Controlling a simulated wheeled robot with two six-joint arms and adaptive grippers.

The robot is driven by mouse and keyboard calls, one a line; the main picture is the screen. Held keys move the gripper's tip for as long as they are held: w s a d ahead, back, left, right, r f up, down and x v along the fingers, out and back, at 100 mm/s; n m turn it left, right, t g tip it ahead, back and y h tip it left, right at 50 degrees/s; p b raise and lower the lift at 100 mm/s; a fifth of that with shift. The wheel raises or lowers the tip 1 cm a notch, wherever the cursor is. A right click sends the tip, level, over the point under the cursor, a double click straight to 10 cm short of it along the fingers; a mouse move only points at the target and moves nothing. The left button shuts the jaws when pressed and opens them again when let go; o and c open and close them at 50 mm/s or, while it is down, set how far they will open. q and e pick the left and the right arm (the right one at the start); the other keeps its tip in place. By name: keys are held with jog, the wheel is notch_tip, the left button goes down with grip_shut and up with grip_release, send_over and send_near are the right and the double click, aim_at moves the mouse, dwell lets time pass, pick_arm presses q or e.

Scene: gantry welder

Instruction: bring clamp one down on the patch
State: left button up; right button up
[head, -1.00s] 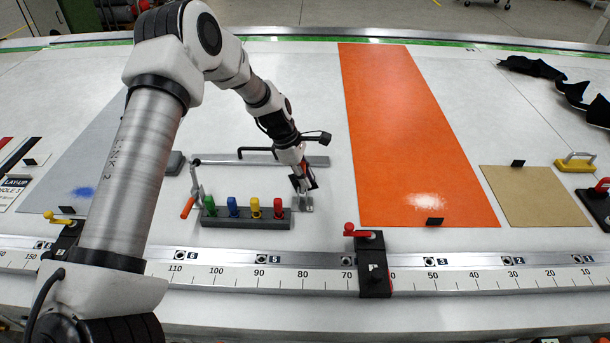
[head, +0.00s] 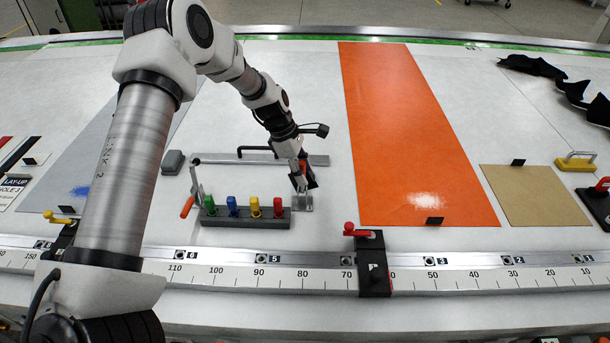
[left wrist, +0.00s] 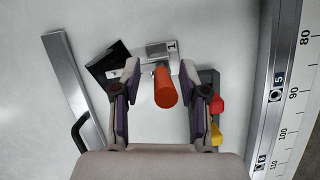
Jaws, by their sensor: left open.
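Clamp one is a metal toggle clamp marked 1 (left wrist: 160,52), with an orange handle (left wrist: 165,88) that points toward the left wrist camera and looks raised. In the head view its metal base (head: 304,203) shows at the right end of the peg rack. My left gripper (head: 299,180) is open over the clamp. In the left wrist view its fingers (left wrist: 165,98) stand on either side of the handle, with gaps on both sides. A black square piece (left wrist: 108,62) lies beside the clamp; I cannot tell for sure that it is the patch. My right gripper is out of view.
A dark rack (head: 245,217) with several coloured pegs is close beside the clamp. A second orange-handled clamp (head: 188,206) stands at its left end. A metal bar (head: 225,161) with a black handle lies behind. An orange sheet (head: 410,140) lies to the right.

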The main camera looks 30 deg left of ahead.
pick_arm(q)
jog(key=v, duration=1)
jog(key=shift+a, duration=0.15)
